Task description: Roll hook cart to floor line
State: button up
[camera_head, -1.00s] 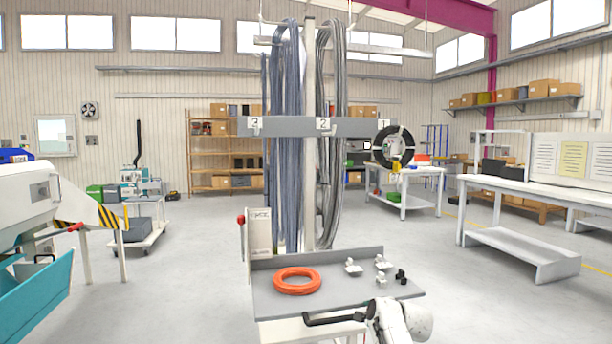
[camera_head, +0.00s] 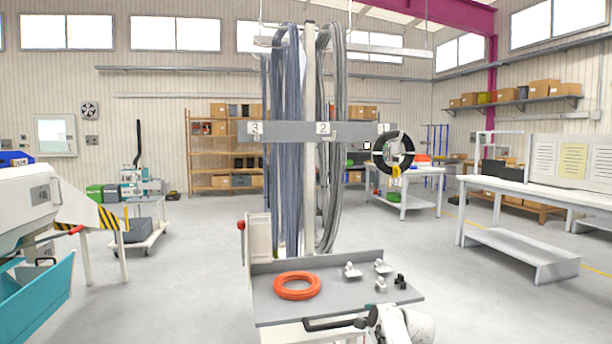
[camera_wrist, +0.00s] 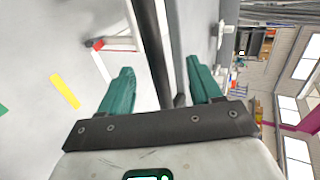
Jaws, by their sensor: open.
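The hook cart stands in the middle of the head view, with a grey crossbar (camera_head: 290,132), numbered hooks and a grey tray (camera_head: 345,300). Blue-grey cable hanks (camera_head: 288,150) hang near label 3 and grey ones (camera_head: 330,150) near label 2. Its black push handle (camera_head: 325,324) is at the tray's near side. My gripper (camera_head: 372,321) is at the handle's right end. In the wrist view my gripper (camera_wrist: 160,90) has its teal fingers apart, with a dark bar (camera_wrist: 151,45) between them; contact cannot be told. A yellow floor strip (camera_wrist: 65,91) shows at left there.
An orange coil (camera_head: 297,286) and small fittings (camera_head: 381,267) lie on the tray. A white bench (camera_head: 520,200) stands right, a teal bin machine (camera_head: 35,290) left. Open floor lies around the cart; a yellow line (camera_head: 594,268) shows at far right.

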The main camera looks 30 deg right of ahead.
jog(key=p+v, duration=0.7)
jog(key=p, duration=0.3)
dwell(0.6)
dwell(0.4)
jog(key=s+a+f+n+g+y, duration=0.1)
jog(key=s+a+f+n+g, duration=0.1)
jog(key=s+a+f+n, duration=0.4)
jog(key=s+a+f+n+g+y, duration=0.15)
jog(key=s+a, duration=0.25)
jog(key=s, duration=0.4)
jog(key=s+a+f+n+g, duration=0.2)
jog(key=s+a+f+n, duration=0.15)
jog(key=s+a, duration=0.35)
jog(key=s+a+r+n+g, duration=0.1)
jog(key=s+a+n, duration=0.2)
jog(key=s, duration=0.5)
jog(key=s+a+r+n+g, duration=0.1)
jog(key=s+a+n+g, duration=0.1)
jog(key=s, duration=0.6)
jog(key=s+a+r+n+g, duration=0.1)
jog(key=s+a+n, duration=0.3)
jog(key=s, duration=0.5)
jog(key=shift+a+n+g+y+p, duration=0.35)
jog(key=shift+a+n+g+p, duration=0.05)
jog(key=shift+g, duration=0.25)
jog(key=shift+c, duration=0.3)
